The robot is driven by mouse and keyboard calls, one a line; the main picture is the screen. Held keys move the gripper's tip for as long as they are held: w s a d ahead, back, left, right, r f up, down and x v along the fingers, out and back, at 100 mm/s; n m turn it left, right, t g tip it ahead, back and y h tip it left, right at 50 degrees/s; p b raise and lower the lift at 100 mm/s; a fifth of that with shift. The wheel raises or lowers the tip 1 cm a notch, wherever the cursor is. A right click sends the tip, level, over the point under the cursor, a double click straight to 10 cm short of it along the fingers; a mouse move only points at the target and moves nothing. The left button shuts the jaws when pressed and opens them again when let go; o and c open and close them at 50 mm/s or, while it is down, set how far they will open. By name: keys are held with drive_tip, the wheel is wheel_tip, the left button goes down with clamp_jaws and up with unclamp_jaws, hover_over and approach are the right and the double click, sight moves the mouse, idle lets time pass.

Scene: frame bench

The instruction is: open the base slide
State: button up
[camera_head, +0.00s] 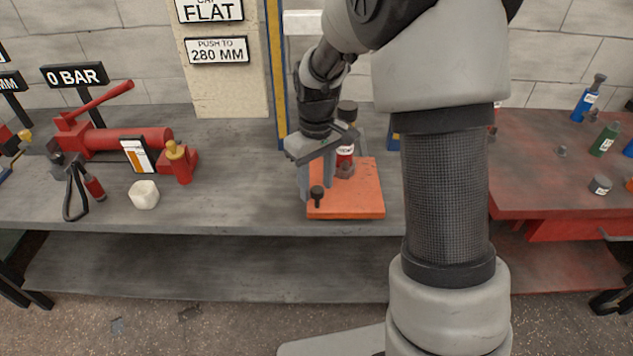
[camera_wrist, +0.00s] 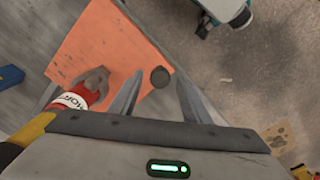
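An orange base plate (camera_head: 352,207) lies on the grey bench; it also shows in the wrist view (camera_wrist: 95,40). A small black knob (camera_head: 317,193) stands near its front left corner. In the wrist view the knob (camera_wrist: 160,77) appears as a dark disc just beyond my fingertips, in the gap between them. My gripper (camera_head: 318,181) points down over the plate's left part, and its two fingers (camera_wrist: 157,90) are spread apart with nothing held. I cannot tell whether the fingers reach down around the knob. A red labelled cylinder (camera_head: 345,158) stands on the plate behind the knob, partly hidden by my gripper.
A red hand pump (camera_head: 125,140), a yellow-topped fitting (camera_head: 179,160) and a white block (camera_head: 144,194) are on the bench at left. A yellow-blue upright (camera_head: 276,70) stands behind. A red bench (camera_head: 560,175) is at right.

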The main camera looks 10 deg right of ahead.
drive_tip(key=shift+r, duration=0.1)
wheel_tip(320, 180, up, 17)
drive_tip(key=p, duration=0.4)
drive_tip(key=shift+r, duration=0.1)
drive_tip(key=s+d+r+m+t, duration=0.1)
drive_tip(key=s+r+m+t, duration=0.2)
drive_tip(key=s, duration=0.8)
drive_tip(key=s+d+r+m+t, duration=0.2)
drive_tip(key=s+r+t, duration=0.15)
drive_tip(key=s, duration=0.75)
wheel_tip(320, 180, up, 16)
drive_tip(key=p, duration=1.7)
drive_tip(key=shift+w+a+r+g, duration=0.15)
drive_tip(key=shift+r+g, duration=0.1)
drive_tip(key=shift+g, duration=0.2)
